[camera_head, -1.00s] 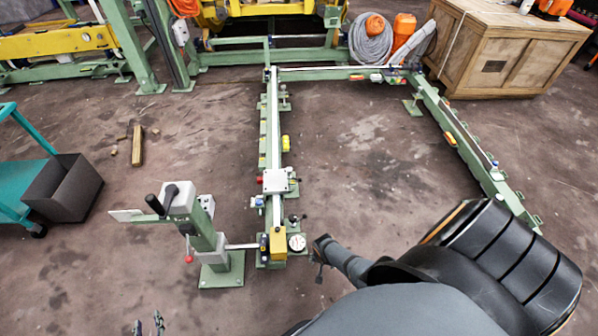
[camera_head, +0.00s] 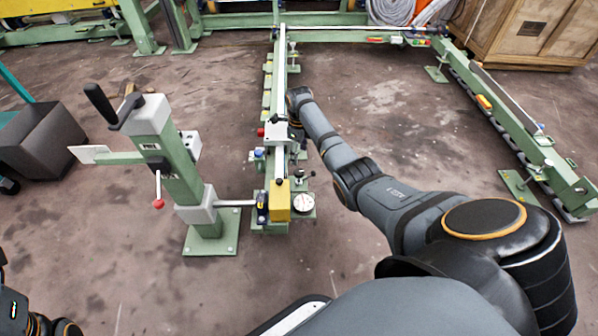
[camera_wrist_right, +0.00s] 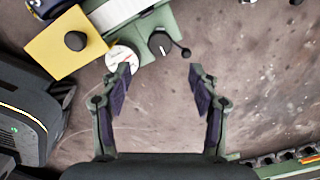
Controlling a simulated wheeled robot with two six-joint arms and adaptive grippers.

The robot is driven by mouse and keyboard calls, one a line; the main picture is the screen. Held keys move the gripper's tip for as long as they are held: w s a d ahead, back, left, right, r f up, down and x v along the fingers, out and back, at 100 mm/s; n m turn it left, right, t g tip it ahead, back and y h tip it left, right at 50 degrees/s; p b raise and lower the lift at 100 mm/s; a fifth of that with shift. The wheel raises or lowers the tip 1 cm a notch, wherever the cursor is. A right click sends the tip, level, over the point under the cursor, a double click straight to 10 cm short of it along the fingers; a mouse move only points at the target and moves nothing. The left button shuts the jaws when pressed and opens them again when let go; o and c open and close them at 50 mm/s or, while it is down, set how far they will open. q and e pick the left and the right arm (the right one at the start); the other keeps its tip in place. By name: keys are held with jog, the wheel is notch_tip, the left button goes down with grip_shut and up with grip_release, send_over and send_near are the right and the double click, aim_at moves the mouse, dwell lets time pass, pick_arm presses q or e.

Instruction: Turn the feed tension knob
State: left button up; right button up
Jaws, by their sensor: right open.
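In the right wrist view, a black knob (camera_wrist_right: 160,43) sits on the green machine beside a round white gauge (camera_wrist_right: 122,60). A second black knob (camera_wrist_right: 75,41) is on a yellow block (camera_wrist_right: 57,53). No label shows which is the feed tension knob. My right gripper (camera_wrist_right: 162,77) is open and empty. The black knob beside the gauge appears beyond its fingertips, apart from them; the left finger overlaps the gauge's edge. In the head view, the yellow block (camera_head: 279,205) and gauge (camera_head: 304,202) stand at the near end of the rail. My left gripper is out of view.
A green post with a black crank (camera_head: 100,104) and a red-tipped lever (camera_head: 158,203) stands left of the rail (camera_head: 280,70). A dark bin (camera_head: 45,140) is at far left, a wooden crate (camera_head: 530,30) at upper right.

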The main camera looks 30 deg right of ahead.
aim_at(299, 172)
notch_tip(299, 172, down, 9)
jog(key=b, duration=0.5)
jog(key=shift+f, duration=0.15)
jog(key=c, duration=1.2)
